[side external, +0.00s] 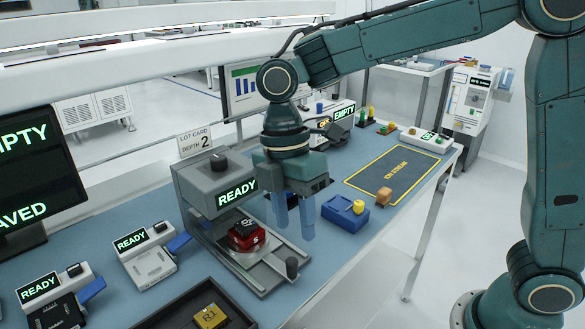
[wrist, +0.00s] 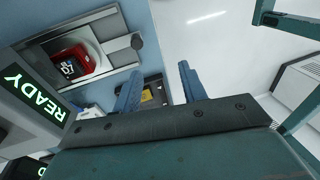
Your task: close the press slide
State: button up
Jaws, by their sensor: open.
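The grey press (side external: 215,185) has a lit READY display and a dark knob on top. Its slide (side external: 262,275) sticks out toward the front right, pulled out of the press. A red block with a dark top (side external: 247,236) sits on a round plate on the slide; it also shows in the wrist view (wrist: 72,65).
A lot card (side external: 195,140) reading DEPTH 2 stands behind the press. A blue fixture (side external: 345,214) with a yellow knob lies to the right. A dark tray (side external: 170,318) with a yellow block is in front. READY stations (side external: 150,267) stand at left. The yellow-outlined mat (side external: 365,174) is mostly clear.

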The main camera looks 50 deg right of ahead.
aim_at(292, 260)
jog(key=m, duration=0.9)
jog(key=w+r+m+t, duration=0.1)
jog(key=m, duration=0.8)
jog(key=d+r+m+t, duration=0.1)
jog(key=m, duration=0.7)
jog(key=shift+w+m+h, duration=0.2)
jog(key=shift+m+h, duration=0.2)
notch_tip(292, 260, down, 14)
jog(key=shift+r, duration=0.1)
grip_shut()
